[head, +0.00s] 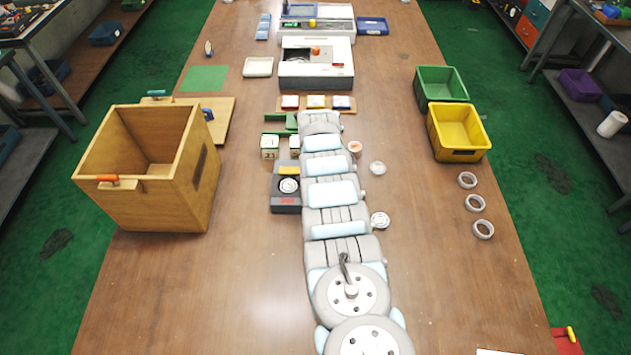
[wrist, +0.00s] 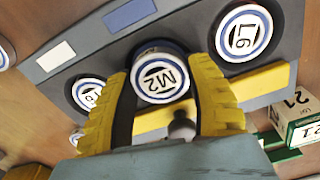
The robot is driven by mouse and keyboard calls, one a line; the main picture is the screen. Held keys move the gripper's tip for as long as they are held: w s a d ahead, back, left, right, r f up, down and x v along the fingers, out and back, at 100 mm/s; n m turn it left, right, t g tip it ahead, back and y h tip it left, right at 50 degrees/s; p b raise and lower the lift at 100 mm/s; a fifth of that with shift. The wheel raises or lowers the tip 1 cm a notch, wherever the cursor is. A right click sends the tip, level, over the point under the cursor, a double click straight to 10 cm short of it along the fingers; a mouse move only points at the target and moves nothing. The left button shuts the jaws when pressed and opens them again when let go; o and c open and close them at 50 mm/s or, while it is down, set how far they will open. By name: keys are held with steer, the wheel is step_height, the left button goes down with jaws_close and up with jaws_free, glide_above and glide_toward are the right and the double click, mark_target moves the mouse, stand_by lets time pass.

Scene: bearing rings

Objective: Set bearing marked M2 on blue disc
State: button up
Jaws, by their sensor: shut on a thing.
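The bearing marked M2 (wrist: 160,78) is a round white face with a blue ring, seen in the wrist view. My gripper (wrist: 163,75) has its two yellow fingers closed on either side of it. The bearing is over a dark fixture (wrist: 197,20); I cannot tell whether it touches it. No separate blue disc can be made out with certainty. In the head view my arm hides the gripper and M2, and the fixture (head: 285,207) shows partly at its left.
Bearing L6 (wrist: 245,33) and another bearing (wrist: 88,93) flank M2. In the head view, a wooden box (head: 150,200) stands left, and yellow (head: 460,152) and green bins (head: 440,82) stand right near several loose rings (head: 475,203). The front-left table is clear.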

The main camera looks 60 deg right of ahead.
steer(key=shift+f, duration=0.1)
stand_by(0.5)
stand_by(0.3)
steer(key=o, duration=1.3)
steer(key=shift+c, duration=0.2)
steer(key=shift+r+p, duration=2.85)
steer(key=shift+r, duration=0.7)
